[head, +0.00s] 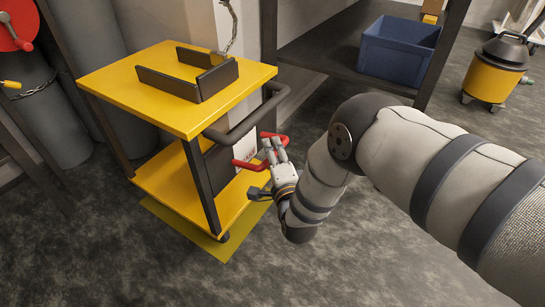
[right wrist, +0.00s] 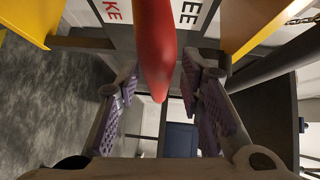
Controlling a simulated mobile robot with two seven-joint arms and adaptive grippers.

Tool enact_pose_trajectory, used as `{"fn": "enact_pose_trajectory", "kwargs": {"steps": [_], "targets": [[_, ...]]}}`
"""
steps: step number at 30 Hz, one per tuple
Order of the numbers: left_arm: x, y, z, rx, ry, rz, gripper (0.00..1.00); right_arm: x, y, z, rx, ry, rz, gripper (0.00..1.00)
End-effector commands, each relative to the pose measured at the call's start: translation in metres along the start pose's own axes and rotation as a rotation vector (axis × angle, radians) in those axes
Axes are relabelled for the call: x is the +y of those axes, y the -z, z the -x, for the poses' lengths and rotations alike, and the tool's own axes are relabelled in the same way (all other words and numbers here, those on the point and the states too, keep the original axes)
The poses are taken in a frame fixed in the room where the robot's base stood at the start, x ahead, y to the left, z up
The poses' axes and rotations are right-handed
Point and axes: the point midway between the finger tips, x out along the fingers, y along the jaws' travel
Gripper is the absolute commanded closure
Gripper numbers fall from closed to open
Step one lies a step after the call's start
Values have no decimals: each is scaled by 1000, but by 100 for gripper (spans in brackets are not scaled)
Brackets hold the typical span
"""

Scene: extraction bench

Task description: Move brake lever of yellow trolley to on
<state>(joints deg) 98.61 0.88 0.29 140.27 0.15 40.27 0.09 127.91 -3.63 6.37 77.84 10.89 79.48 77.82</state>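The yellow trolley (head: 165,85) stands left of centre in the head view. Its red brake lever (head: 248,164) sticks out from the side below the dark push handle (head: 245,125). A white label (head: 245,148) is behind it, and the right wrist view shows the letters "KE" and "EE" on either side of the lever (right wrist: 156,45). My right gripper (head: 274,150) is at the lever. In the right wrist view its fingers (right wrist: 160,90) are apart, with the lever's end between them and gaps on both sides. My left gripper is not in view.
A dark shelf (head: 335,60) with a blue bin (head: 398,50) stands behind my right arm. A yellow and black vacuum (head: 495,75) is at the far right. Grey cylinders (head: 50,105) stand left of the trolley. The floor in front is clear.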

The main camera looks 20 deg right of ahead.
Motion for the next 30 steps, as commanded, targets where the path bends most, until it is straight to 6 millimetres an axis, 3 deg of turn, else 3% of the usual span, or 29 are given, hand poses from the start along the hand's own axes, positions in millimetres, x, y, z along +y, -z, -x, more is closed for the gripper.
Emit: {"fn": "enact_pose_trajectory", "kwargs": {"steps": [7,12,22,30], "targets": [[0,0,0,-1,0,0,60,-1,0,-1,0,0,0,65],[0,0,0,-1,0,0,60,-1,0,-1,0,-1,1,100],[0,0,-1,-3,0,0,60,2,0,-1,1,8,-10,100],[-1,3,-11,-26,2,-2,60,17,2,0,3,96,-101,100]]}}
